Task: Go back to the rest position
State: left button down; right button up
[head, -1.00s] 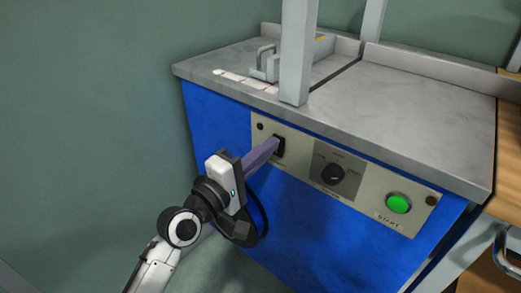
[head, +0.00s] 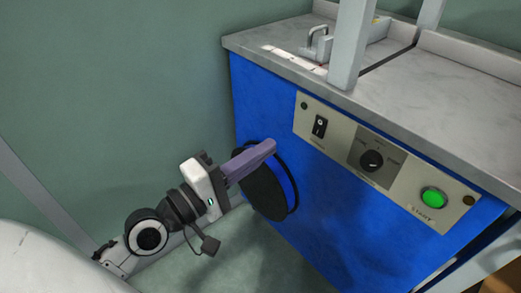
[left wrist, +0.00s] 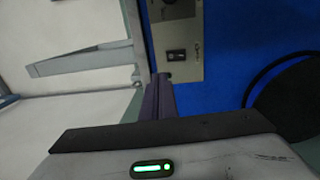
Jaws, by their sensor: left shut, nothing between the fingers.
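My left gripper (head: 268,148) has purple fingers that are shut with nothing between them. In the head view it is in front of the blue cabinet (head: 262,100), below and left of the control panel (head: 340,150), apart from the switch. The fingers also show in the left wrist view (left wrist: 160,97), pointing toward the panel. The black rocker switch (head: 319,127) is uncovered in the head view and also shows in the left wrist view (left wrist: 176,56). My right gripper is not in view.
The panel also carries a black knob (head: 372,160) and a lit green start button (head: 434,197). The grey worktop (head: 400,85) overhangs the cabinet front and has a grey post (head: 352,45). The floor left of the cabinet looks clear.

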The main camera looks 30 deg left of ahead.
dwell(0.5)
